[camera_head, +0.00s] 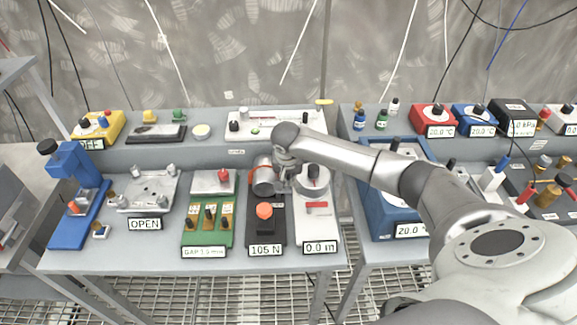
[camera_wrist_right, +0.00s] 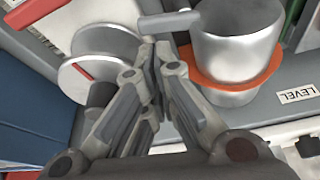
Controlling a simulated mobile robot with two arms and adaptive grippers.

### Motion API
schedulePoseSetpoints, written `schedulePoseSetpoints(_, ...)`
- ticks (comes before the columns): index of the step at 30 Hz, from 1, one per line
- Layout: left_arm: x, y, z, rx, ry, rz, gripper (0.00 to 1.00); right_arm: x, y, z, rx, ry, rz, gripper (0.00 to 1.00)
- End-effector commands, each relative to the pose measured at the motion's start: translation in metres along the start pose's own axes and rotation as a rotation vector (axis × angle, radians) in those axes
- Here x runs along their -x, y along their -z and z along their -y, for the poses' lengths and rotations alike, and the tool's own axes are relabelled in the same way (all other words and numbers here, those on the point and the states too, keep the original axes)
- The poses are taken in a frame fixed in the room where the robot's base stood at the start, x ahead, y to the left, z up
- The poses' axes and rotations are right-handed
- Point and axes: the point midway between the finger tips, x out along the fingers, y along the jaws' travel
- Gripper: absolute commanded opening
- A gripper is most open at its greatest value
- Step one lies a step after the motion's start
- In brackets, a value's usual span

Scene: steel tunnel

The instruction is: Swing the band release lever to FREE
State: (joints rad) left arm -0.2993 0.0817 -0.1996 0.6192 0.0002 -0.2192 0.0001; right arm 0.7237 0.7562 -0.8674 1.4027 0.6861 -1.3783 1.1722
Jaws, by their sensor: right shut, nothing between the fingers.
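A silver drum (camera_head: 263,183) stands at the back of the black unit with the 105 N display (camera_head: 265,250) and an orange knob (camera_head: 265,211). In the right wrist view the drum (camera_wrist_right: 235,45) has an orange band (camera_wrist_right: 240,82) around its lower part. A short grey bar (camera_wrist_right: 167,21) sticks out beside the drum's upper part; it may be the release lever, but no FREE mark is readable. My right gripper (camera_head: 284,178) is shut and empty between the drum and the neighbouring silver wheel. Its fingertips (camera_wrist_right: 158,52) are close to the bar; contact is unclear. My left gripper is out of view.
The white 0.0 m unit (camera_head: 318,228) with a silver wheel (camera_head: 312,178) and red bar stands close on the right. A green GAP unit (camera_head: 207,225) stands on the left. A raised rear shelf (camera_head: 215,148) holds more devices.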

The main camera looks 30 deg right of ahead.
Motion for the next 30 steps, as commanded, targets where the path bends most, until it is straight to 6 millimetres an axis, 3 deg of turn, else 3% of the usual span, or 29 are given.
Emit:
schedulePoseSetpoints(6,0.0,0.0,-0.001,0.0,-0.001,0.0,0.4,0.049,0.001,0.001,0.001,0.004,-0.002,0.0)
schedulePoseSetpoints(13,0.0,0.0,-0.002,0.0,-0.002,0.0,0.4,0.084,0.001,0.0,0.0,0.001,-0.001,0.0)
schedulePoseSetpoints(26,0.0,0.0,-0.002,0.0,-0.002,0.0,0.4,0.094,0.001,0.0,0.0,0.0,-0.001,0.0)
schedulePoseSetpoints(30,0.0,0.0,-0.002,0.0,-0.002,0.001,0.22,0.091,-0.006,0.003,0.019,0.005,0.004,0.0)
